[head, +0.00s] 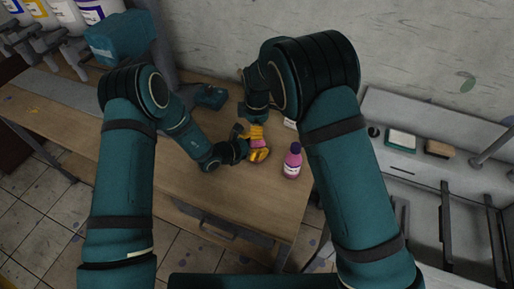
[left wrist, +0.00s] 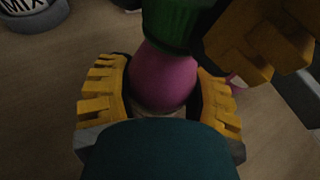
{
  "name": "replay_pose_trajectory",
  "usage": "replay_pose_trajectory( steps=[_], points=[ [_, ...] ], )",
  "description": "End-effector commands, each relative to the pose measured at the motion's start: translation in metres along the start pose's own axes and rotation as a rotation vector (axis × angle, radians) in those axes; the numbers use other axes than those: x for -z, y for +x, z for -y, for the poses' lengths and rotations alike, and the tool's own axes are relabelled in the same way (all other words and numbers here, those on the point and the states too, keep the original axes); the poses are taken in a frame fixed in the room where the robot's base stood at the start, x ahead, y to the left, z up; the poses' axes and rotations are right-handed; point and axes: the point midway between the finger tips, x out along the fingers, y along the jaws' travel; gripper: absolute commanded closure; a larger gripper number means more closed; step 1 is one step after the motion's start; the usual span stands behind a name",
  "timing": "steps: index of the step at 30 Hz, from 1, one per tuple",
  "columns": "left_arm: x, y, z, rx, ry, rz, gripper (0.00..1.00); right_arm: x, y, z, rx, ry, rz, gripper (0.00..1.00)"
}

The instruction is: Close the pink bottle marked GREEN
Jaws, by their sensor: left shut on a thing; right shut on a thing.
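A pink bottle (left wrist: 165,80) stands between the yellow fingers of my left gripper (left wrist: 160,98), which is shut on it. A green cap (left wrist: 180,22) is at the bottle's top, in line with it. Whether it is fully seated I cannot tell. The yellow fingers of my right gripper (left wrist: 262,45) are shut on the cap from the right and hide part of it. In the head view both grippers meet over the table, the left (head: 257,154) just in front of the right (head: 255,132). Only a little pink (head: 259,143) shows between them. The bottle's label is hidden.
A second pink bottle with a purple cap (head: 292,163) stands upright on the wooden table (head: 232,205), right of the grippers. A container marked MIX (left wrist: 28,12) shows in the left wrist view. Large bottles (head: 102,8) stand at the back left. A grey shelf unit (head: 420,115) is right.

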Motion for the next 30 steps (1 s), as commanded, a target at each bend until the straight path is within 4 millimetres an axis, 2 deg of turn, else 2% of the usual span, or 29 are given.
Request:
replay_pose_trajectory(
  steps=[9,12,22,23,24,25,30],
  points=[
    [-0.0003,0.0001,0.0003,0.001,0.001,0.001,1.00,0.0004,0.0002,-0.0002,-0.001,0.403,-0.001,1.00],
    [-0.0003,0.0001,0.0003,0.001,0.001,0.001,1.00,0.0005,0.0002,-0.0002,0.000,0.480,-0.001,1.00],
    [-0.0003,0.0002,0.0005,0.001,0.001,0.001,1.00,0.0005,0.0002,-0.0003,-0.001,0.504,-0.001,1.00],
    [-0.0003,0.0002,0.0005,0.001,0.001,0.001,1.00,0.0005,0.0002,-0.0003,-0.001,0.504,-0.001,0.64],
    [-0.0003,0.0002,0.0005,0.001,0.001,0.001,1.00,0.0004,0.0002,-0.0003,-0.001,0.504,-0.001,0.50],
    [-0.0003,0.0002,0.0005,0.001,0.001,0.001,1.00,0.0004,0.0002,-0.0003,-0.001,0.504,-0.001,0.47],
    [-0.0003,0.0002,0.0004,0.001,0.000,0.001,1.00,0.0003,0.0002,-0.0002,0.000,0.503,-0.001,0.47]
  ],
)
